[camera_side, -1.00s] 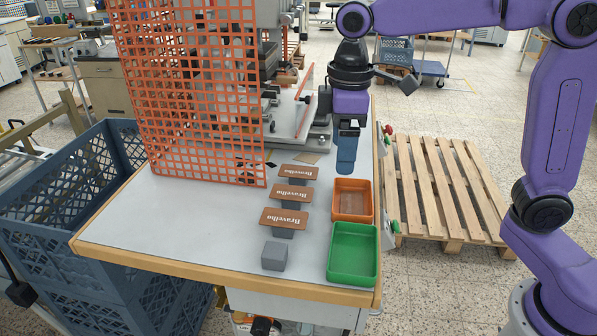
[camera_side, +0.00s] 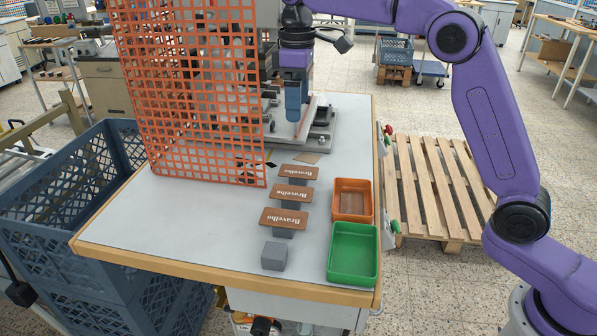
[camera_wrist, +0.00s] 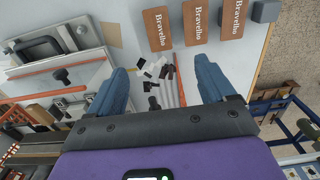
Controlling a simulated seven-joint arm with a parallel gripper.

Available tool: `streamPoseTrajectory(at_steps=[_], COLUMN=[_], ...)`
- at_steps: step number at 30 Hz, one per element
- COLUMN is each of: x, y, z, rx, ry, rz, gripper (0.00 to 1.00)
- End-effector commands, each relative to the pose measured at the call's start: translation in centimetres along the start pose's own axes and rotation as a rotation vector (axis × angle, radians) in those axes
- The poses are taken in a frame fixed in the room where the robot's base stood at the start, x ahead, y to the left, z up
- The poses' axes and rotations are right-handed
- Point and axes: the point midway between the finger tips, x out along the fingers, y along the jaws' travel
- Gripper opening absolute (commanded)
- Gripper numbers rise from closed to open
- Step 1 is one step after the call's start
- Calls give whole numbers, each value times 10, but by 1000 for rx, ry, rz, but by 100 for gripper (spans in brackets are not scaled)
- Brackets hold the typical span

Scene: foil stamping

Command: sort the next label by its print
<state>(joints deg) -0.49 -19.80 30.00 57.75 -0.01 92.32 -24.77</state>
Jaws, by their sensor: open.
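Three brown labels with pale "Bravelho" print rest on grey blocks in a row: far label (camera_side: 299,172), middle label (camera_side: 291,192), near label (camera_side: 284,218). They also show at the top of the wrist view, as a label (camera_wrist: 158,28), another (camera_wrist: 194,22) and a third (camera_wrist: 231,19). My gripper (camera_side: 293,104) is above the table's back part, by the press, apart from the labels. In the wrist view its blue fingers (camera_wrist: 160,80) are apart with nothing between them.
A bare grey block (camera_side: 275,256) stands nearest the front. An orange mesh guard (camera_side: 190,110) rises left of the labels, with a blue crate (camera_side: 60,200) beyond the table's left edge. The press (camera_side: 318,130) stands at the back. A wooden pallet (camera_side: 430,185) lies on the floor right.

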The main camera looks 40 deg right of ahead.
Motion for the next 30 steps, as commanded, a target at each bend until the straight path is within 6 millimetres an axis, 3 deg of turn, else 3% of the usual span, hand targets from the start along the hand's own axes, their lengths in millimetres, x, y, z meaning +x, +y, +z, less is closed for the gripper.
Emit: streamPoseTrajectory(at_steps=[12, 23, 30], x=[74, 104, 137], y=[0, 1, 3], z=[1, 1, 2], rx=[1, 2, 1], ry=[-4, 0, -2], rz=[-2, 0, -1], gripper=[83, 83, 83])
